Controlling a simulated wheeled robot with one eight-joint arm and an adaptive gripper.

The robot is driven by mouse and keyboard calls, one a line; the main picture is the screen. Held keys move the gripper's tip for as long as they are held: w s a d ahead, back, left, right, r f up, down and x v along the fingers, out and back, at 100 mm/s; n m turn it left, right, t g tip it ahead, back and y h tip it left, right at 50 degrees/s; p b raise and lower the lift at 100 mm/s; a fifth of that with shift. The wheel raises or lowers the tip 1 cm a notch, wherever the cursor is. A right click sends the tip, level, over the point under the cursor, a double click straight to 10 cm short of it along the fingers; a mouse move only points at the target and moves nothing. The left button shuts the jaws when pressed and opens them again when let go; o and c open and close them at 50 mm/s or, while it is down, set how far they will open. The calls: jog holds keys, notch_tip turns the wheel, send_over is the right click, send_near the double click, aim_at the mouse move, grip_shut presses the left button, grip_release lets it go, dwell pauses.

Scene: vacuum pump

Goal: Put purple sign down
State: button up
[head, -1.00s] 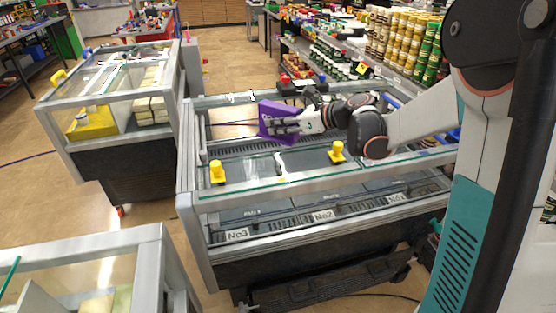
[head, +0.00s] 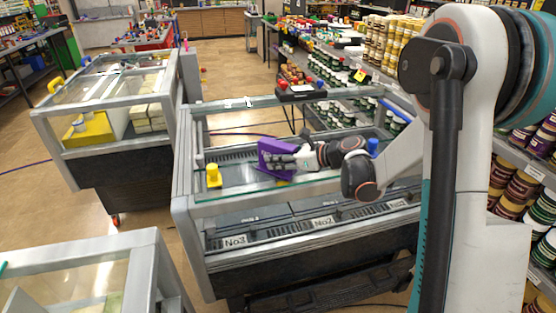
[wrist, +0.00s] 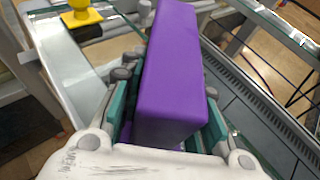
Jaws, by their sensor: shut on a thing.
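The purple sign (head: 268,150) is a solid purple block-like piece. My gripper (head: 284,161) is shut on it, and in the head view it is over the glass-topped case (head: 240,192) in the middle. In the wrist view the purple sign (wrist: 175,75) fills the space between the fingers of my gripper (wrist: 165,120), with a finger pad against each side. Its lower end is hidden by the gripper. I cannot tell whether the sign touches the case.
A blue knob (head: 372,146) is near my arm. Another case (head: 110,80) stands at left, and shelves of cans (head: 390,40) at right.

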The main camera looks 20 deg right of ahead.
jog(key=shift+f, duration=0.15)
jog(key=o, duration=1.1)
jog(key=shift+r, duration=0.25)
jog(key=p+v, duration=0.2)
jog(key=v, duration=1)
